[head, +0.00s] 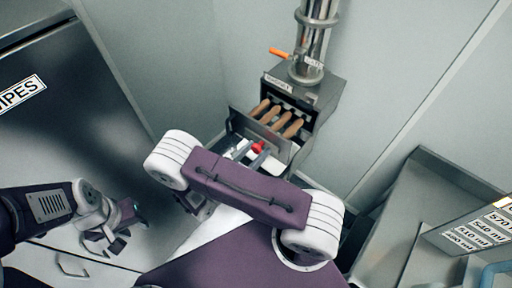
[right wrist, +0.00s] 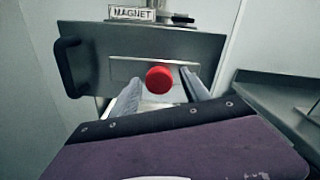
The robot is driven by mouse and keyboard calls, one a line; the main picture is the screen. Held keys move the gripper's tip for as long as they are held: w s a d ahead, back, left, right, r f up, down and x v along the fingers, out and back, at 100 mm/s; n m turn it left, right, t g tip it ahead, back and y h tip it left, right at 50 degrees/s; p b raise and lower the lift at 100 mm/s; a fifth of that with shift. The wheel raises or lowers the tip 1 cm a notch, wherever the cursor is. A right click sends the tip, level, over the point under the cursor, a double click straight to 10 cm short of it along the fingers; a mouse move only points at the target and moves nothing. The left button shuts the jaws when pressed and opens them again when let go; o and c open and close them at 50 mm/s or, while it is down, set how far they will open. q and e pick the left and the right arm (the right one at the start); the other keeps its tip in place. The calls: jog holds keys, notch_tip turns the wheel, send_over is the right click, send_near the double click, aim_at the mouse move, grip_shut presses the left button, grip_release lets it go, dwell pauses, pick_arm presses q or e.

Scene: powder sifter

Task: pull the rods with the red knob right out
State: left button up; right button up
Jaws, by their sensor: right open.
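The red knob (head: 258,147) sits on the grey front plate (head: 240,122) of the magnet housing (head: 328,97). Several brown rods (head: 277,117) show in the gap between plate and housing. In the right wrist view the red knob (right wrist: 158,79) lies between the two fingers of my right gripper (right wrist: 160,92), with visible room on both sides. My right gripper (head: 252,157) is open at the knob; its arm hides the area below the plate in the head view. My left gripper (head: 110,240) is empty and looks open, low at the left, well away from the housing.
A black handle (right wrist: 70,68) stands at the left of the plate in the right wrist view. A steel pipe with an orange lever (head: 281,53) rises above the housing. A dark cabinet (head: 60,120) is at the left and a grey counter (head: 425,205) at the right.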

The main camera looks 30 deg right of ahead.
jog(key=shift+w+d, duration=0.1)
jog(key=shift+d, duration=0.05)
grip_shut()
dwell(1.4)
